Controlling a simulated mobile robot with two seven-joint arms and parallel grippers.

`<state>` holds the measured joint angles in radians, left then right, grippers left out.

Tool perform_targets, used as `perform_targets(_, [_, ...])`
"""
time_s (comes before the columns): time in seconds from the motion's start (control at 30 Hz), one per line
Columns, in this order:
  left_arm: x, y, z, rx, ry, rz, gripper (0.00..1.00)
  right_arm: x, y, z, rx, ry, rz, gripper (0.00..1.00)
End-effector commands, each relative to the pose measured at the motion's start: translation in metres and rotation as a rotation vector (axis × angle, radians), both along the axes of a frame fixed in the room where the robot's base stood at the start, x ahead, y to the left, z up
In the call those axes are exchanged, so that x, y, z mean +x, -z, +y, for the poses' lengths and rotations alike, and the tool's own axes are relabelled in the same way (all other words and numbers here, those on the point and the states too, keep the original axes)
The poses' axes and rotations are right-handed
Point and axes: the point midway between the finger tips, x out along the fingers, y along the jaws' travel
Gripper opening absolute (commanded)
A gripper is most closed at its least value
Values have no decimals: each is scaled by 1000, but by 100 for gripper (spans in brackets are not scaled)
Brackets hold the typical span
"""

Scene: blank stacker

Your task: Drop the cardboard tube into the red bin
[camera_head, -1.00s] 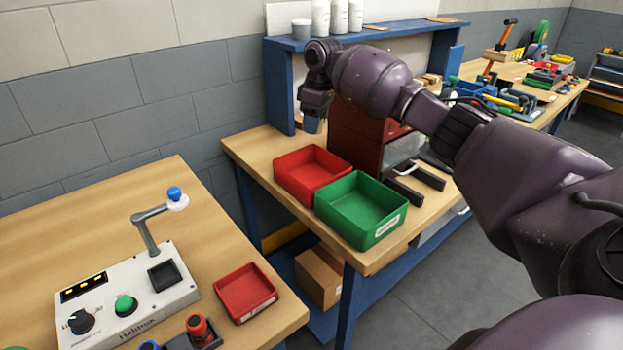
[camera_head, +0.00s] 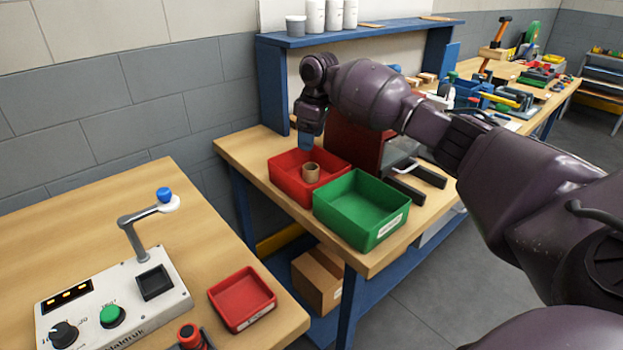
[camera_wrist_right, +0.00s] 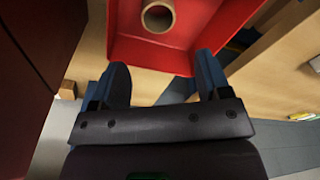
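The cardboard tube (camera_head: 311,172) is a short brown ring inside the red bin (camera_head: 283,183) on the middle workbench. It looks upright with its open end facing up, and it also shows in the right wrist view (camera_wrist_right: 158,29) against the red bin (camera_wrist_right: 125,50). My right gripper (camera_head: 306,146) is above the back of the bin, pointing down. In the right wrist view my right gripper (camera_wrist_right: 162,72) has its two blue fingers spread, with nothing between them. The tube is apart from the fingers. My left gripper is not in view.
A green bin (camera_head: 362,236) stands right beside the red bin. A dark red cabinet (camera_head: 352,143) and blue shelf (camera_head: 290,85) stand behind. A smaller red tray (camera_head: 243,298) and a control box (camera_head: 112,308) are on the nearer table.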

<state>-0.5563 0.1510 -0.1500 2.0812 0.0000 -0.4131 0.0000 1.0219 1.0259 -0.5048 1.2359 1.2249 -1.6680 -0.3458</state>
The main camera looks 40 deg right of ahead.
Motion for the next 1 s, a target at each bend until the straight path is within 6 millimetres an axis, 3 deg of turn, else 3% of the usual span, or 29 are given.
perform_targets(0.37, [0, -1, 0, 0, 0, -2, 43, 0, -4, 0, 1, 0, -1, 76])
perform_targets(0.8, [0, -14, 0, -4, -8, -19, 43, -7, -76, -5, 1, 0, -4, 76])
perform_targets(1.0, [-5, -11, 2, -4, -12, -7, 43, -10, -99, -7, 0, -1, -2, 76])
